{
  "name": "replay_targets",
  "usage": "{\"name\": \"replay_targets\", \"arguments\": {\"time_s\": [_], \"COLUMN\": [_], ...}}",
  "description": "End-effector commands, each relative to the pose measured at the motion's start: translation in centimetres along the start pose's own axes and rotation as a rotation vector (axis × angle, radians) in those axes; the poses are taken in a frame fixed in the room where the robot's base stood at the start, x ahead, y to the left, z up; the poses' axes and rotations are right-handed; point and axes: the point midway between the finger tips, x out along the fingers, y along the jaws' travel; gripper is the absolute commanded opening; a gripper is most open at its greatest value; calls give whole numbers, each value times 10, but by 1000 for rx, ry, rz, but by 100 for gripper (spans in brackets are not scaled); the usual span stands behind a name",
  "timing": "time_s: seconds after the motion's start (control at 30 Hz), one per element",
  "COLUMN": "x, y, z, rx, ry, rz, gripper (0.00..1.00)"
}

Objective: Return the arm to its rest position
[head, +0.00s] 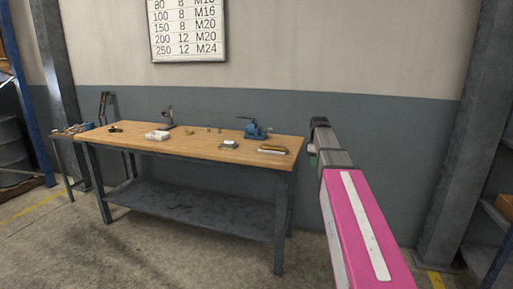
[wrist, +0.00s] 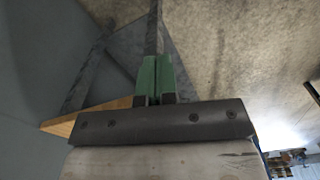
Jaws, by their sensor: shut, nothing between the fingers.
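My arm reaches forward on the right side of the head view, its pink link nearest the camera. My gripper shows in the wrist view (wrist: 155,75), where its two green fingers are pressed together with nothing between them. In the head view the gripper is mostly hidden behind the arm's grey end. The arm is to the right of the workbench (head: 190,149), apart from it in the picture. A corner of a wooden top also shows behind the gripper in the wrist view.
The bench holds a blue vise (head: 255,131), a white box (head: 157,135) and several small items. A blue-posted rack (head: 28,95) stands left; a grey column (head: 470,130) and shelving (head: 490,245) stand right. Concrete floor (head: 150,260) in front of the bench is clear.

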Motion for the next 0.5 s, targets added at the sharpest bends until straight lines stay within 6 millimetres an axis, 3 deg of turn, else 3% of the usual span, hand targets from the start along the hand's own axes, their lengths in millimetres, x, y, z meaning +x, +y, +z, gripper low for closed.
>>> {"name": "replay_targets", "arguments": {"time_s": [0.2, 0.5], "x": [83, 183], "y": [-53, -131], "z": [10, 31], "rx": [206, 522], "ry": [-2, -2], "rz": [-4, -2], "gripper": [0, 0]}}
